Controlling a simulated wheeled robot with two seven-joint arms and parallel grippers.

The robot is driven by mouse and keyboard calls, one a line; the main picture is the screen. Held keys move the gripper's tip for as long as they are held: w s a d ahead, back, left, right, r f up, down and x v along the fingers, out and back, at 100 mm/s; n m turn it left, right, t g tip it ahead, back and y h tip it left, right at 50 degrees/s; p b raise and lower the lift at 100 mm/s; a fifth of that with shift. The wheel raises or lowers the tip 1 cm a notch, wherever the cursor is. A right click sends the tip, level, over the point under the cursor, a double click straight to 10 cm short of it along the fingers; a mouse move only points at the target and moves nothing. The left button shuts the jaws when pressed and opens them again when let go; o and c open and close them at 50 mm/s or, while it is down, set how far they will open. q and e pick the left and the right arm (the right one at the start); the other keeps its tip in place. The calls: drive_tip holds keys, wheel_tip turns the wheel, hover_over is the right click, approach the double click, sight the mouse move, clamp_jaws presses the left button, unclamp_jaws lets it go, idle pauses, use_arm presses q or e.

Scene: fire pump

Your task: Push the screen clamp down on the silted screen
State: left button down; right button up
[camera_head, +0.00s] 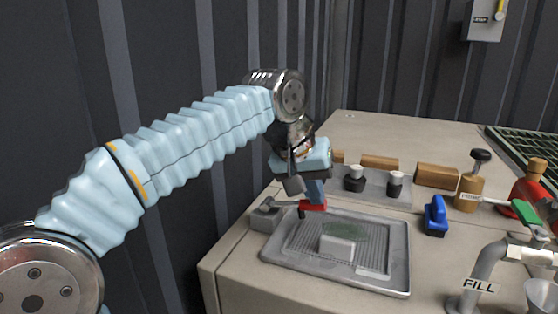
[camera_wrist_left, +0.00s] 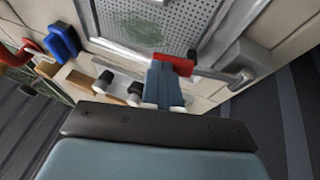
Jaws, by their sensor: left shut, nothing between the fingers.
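The silted screen (camera_head: 300,236) is a perforated plate with a green-grey patch, lying in a shallow metal tray (camera_head: 400,280); the patched screen also shows in the left wrist view (camera_wrist_left: 172,25). The screen clamp has a grey base (camera_head: 266,217) at the tray's far left corner and a bar with a red end (camera_head: 314,206); the red end also shows in the wrist view (camera_wrist_left: 178,65). My left gripper (camera_head: 316,198) is shut and empty, pointing down at the red end. Its fingertips (camera_wrist_left: 162,68) overlap the red end; contact is unclear. My right gripper is out of view.
A pale block (camera_head: 338,247) sits on the screen.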

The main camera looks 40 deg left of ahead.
use_arm(q)
drive_tip(key=shift+w+d+f+y, duration=0.1)
drive_tip(key=shift+d+f+y, duration=0.3)
drive_tip(key=shift+f, duration=0.25)
drive_tip(key=shift+d+f, duration=0.1)
drive_tip(key=shift+f, duration=0.5)
drive_tip(key=s+d+r+p, duration=0.2)
drive_tip(key=d+r, duration=0.4)
drive_tip(key=r, duration=0.5)
drive_tip(key=shift+s+d+r+p, duration=0.25)
drive_tip(key=shift+s+r+p, duration=0.1)
drive_tip(key=shift+s+p, duration=0.05)
